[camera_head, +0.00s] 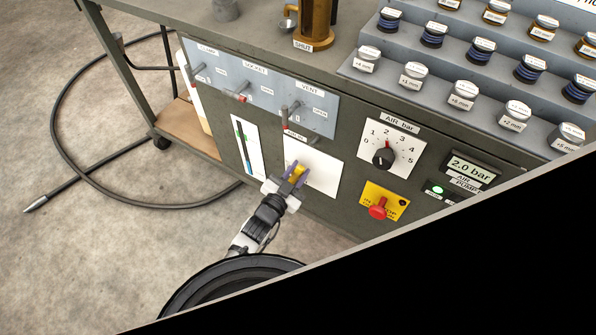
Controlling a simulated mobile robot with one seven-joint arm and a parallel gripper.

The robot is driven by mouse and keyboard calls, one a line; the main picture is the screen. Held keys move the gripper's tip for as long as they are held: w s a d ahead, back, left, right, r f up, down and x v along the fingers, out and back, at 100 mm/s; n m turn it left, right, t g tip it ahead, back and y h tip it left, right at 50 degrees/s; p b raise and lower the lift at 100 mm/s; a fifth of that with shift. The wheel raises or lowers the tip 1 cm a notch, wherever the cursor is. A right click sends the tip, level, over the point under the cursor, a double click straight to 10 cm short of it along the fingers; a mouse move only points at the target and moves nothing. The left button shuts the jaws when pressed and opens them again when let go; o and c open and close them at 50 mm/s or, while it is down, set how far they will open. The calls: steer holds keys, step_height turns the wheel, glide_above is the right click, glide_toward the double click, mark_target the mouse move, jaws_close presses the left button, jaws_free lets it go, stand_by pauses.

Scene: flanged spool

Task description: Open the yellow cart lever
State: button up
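The yellow lever (301,168) shows as a small yellow patch on a white plate (325,172) on the cart's front panel. My gripper (297,172), with purple fingers, reaches up from below to this plate. The yellow patch lies between or just behind the fingertips. I cannot tell whether the fingers touch it or are closed on it. Most of the lever is hidden by the fingers, so its angle cannot be read.
Left of the plate is a level gauge (245,147). Above is a blue-grey panel (262,92) with several levers. Right are an air dial (383,157), a red stop button (377,208) and a 2.0 bar display (470,167). A black hose (75,180) loops on the floor. The lower right is black.

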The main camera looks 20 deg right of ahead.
steer(key=shift+o, duration=1.3)
steer(key=v, duration=1.3)
steer(key=shift+s+a+b, duration=0.25)
steer(key=shift+b, duration=0.15)
